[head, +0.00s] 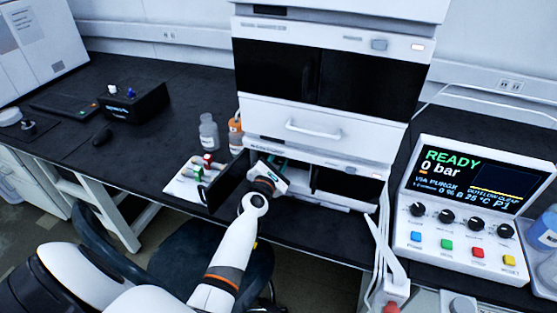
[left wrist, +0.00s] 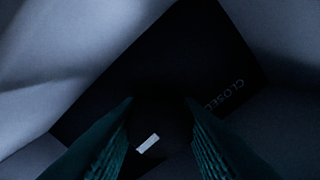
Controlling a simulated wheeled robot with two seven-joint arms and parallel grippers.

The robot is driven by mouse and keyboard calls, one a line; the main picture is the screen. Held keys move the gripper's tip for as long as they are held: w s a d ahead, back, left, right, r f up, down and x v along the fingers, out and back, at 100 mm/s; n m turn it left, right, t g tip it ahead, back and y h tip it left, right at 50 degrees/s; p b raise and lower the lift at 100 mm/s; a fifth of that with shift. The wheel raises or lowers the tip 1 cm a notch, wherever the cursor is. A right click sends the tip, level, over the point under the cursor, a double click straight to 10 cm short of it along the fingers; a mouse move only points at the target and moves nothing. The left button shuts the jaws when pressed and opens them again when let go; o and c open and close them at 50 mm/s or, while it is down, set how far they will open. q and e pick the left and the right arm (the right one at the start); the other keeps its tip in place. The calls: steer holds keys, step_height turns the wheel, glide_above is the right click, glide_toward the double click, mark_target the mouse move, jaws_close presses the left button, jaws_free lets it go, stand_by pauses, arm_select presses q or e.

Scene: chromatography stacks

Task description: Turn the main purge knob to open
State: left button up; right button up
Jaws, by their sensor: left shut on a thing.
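The main purge knob (left wrist: 160,112) is a dark round shape in the left wrist view, with a white pointer mark. It sits on a dark panel (left wrist: 130,75) where the word CLOSED shows to the right of the knob. My left gripper (left wrist: 160,130) has its ribbed fingers on both sides of the knob and is shut on it. In the head view the left gripper (head: 265,182) reaches into the open lower bay of the instrument stack (head: 290,138), hiding the knob. My right gripper is not in view.
A dark door (head: 226,182) stands open left of my gripper. Small bottles (head: 209,133) and a white tray (head: 185,188) are to its left. A control console (head: 462,215) at right reads READY, 0 bar. White tubes hang between stack and console. A chair stands below the bench.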

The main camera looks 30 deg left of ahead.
arm_select(q)
steer(key=shift+f+m, duration=0.1)
steer(key=shift+m, duration=0.4)
steer(key=o, duration=1)
steer(key=shift+c, duration=0.2)
steer(key=v, duration=1.2)
steer(key=shift+d, duration=0.1)
